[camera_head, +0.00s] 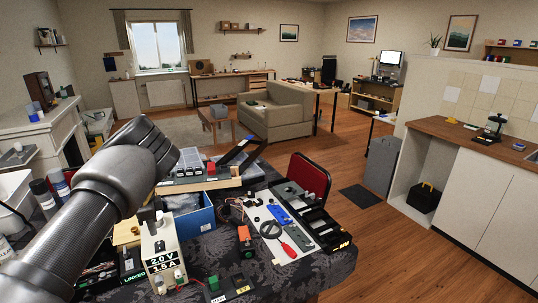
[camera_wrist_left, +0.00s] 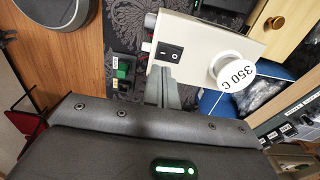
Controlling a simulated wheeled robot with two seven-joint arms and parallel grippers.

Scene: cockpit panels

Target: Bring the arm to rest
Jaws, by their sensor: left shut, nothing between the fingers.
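My left arm (camera_head: 95,195) reaches in from the lower left of the head view and bends above the table. My left gripper (camera_wrist_left: 166,78) is shut and empty in the left wrist view, its fingers together. In the head view only a small part of the gripper (camera_head: 149,214) shows below the bent arm. In the left wrist view the fingertips are close to a beige box (camera_wrist_left: 205,38) with a black switch and a white 350 C dial (camera_wrist_left: 232,71). I cannot tell whether they touch it. My right gripper is not in view.
The table's dark patterned cloth (camera_head: 300,275) is crowded. A red chair (camera_head: 309,176) is behind. Floor (camera_head: 400,255) is clear at right.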

